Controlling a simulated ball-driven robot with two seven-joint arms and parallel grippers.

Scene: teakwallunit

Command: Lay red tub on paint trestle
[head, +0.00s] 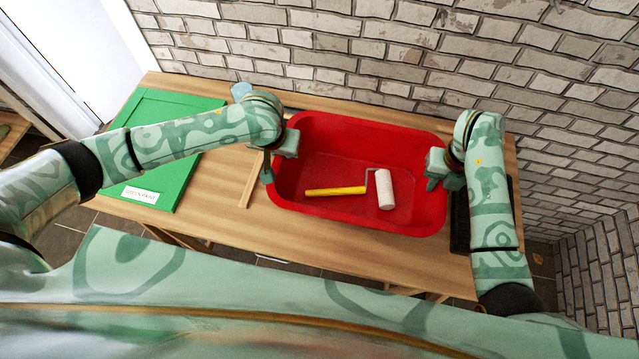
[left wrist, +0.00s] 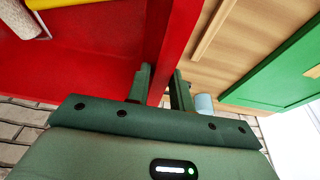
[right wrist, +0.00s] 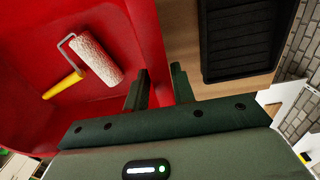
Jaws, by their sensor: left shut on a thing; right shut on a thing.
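The red tub (head: 340,135) is a wide open tub over the wooden paint trestle (head: 245,225). I cannot tell whether its base touches the top. A paint roller with a yellow handle (head: 335,190) and white sleeve (head: 385,190) lies inside it. My left gripper (head: 270,165) is shut on the tub's left wall; the left wrist view shows its fingers (left wrist: 160,88) on both sides of the red wall. My right gripper (head: 436,170) is shut on the tub's right wall, which also shows between its fingers in the right wrist view (right wrist: 160,88).
A green panel (head: 170,115) with a white label lies at the trestle's left. A thin wooden stick (head: 249,188) lies between panel and tub. A black tray (head: 460,222) lies at the right, partly behind my right arm. A brick wall (head: 350,45) stands close behind.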

